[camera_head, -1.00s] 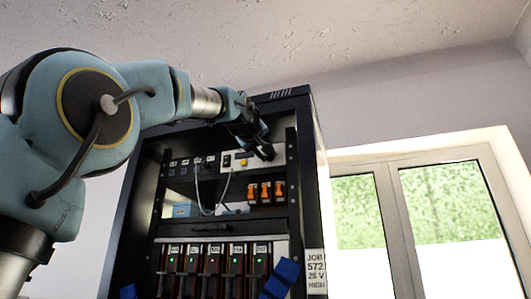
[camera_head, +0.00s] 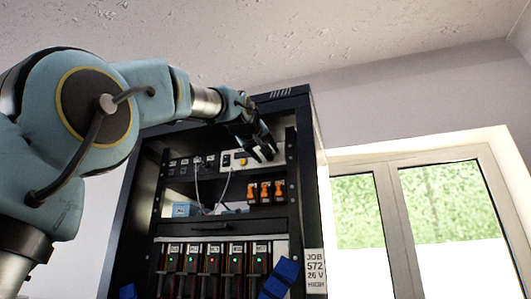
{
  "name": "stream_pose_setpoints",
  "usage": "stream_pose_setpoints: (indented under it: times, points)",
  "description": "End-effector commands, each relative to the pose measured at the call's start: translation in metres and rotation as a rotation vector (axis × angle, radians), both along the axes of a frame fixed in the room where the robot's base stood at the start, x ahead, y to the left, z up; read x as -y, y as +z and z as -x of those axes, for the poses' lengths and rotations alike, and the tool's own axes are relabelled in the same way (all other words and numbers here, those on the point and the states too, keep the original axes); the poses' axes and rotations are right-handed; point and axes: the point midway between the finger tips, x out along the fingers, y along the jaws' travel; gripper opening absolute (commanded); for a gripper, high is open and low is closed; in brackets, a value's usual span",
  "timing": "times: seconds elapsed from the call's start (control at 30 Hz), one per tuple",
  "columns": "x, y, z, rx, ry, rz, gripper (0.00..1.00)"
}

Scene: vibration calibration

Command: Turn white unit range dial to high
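The white unit (camera_head: 232,169) sits on the upper shelf of the black rack, with a yellow patch and a dark round knob (camera_head: 243,162) on its front. I cannot read its markings or tell the range dial's setting at this size. My gripper (camera_head: 263,157) is at the right end of the white unit and covers part of its front. Its dark fingers point down and right, with a small gap between the tips. I see nothing between them, and contact with the dial cannot be made out.
The black rack (camera_head: 138,213) frames the shelf. Cables hang from the unit. A window is at right.

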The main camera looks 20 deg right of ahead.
Motion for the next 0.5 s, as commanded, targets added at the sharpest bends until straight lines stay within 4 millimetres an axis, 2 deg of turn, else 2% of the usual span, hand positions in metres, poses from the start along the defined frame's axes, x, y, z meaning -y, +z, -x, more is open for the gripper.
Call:
stream_pose_setpoints:
  times: [0.27, 0.5]
  points:
    - [-0.004, 0.0, 0.005, 0.002, 0.0, 0.002, 0.6]
    - [-0.033, -0.002, 0.035, 0.003, 0.0, 0.003, 0.6]
